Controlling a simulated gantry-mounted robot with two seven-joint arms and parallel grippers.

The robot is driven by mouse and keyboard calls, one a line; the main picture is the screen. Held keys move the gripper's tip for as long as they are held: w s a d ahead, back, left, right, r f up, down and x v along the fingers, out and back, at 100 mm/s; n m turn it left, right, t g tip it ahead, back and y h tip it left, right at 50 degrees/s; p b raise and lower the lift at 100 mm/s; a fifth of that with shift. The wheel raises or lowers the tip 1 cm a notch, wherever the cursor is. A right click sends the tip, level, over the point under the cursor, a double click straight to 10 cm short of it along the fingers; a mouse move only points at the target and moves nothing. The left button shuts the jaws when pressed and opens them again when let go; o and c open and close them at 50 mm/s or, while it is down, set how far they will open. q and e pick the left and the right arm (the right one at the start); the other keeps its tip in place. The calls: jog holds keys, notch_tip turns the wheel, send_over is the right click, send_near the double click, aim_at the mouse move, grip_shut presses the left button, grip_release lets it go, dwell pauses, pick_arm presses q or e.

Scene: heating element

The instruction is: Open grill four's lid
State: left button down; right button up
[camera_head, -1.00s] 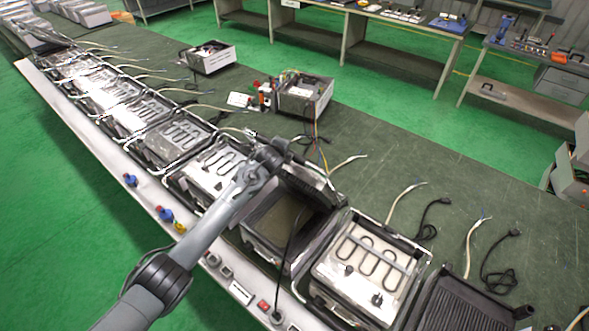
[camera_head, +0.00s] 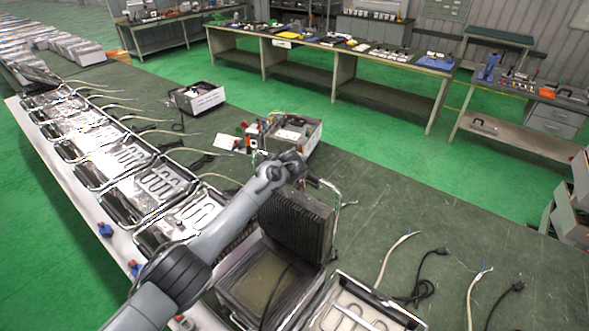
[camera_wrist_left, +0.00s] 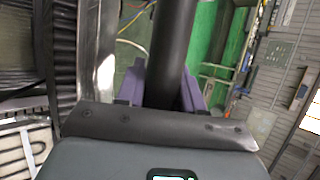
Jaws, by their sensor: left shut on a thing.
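The open grill's ribbed dark lid (camera_head: 298,224) stands raised, close to upright, above its base (camera_head: 262,275) in the head view. The base is open and a dark cable crosses it. My left arm reaches over from the lower left, and my left gripper (camera_head: 298,166) is at the lid's top edge, its fingers mostly hidden there. In the left wrist view, the purple fingers are closed around a thick dark bar, the lid's handle (camera_wrist_left: 172,50). Ribbed lid surface shows at the left of that view. My right gripper is not in view.
A row of grills with heating elements (camera_head: 145,185) runs along the bench to the left. Another grill (camera_head: 350,308) stands close on the right. Loose cables (camera_head: 425,285) lie on the green bench top. An open box with wires (camera_head: 290,135) stands behind the lid.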

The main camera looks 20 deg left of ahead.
pick_arm(q)
jog(key=shift+s+f, duration=0.15)
jog(key=shift+f, duration=0.15)
jog(key=c, duration=0.8)
grip_release()
jog(key=shift+r, duration=0.1)
jog(key=shift+s+r, duration=0.1)
jog(key=shift+r, duration=0.05)
jog(key=shift+v, duration=0.9)
jog(key=v, duration=0.8)
jog(key=shift+s+r+b, duration=0.2)
jog(key=shift+s+b, duration=0.05)
jog(key=shift+b, duration=0.1)
jog(key=shift+d, duration=0.1)
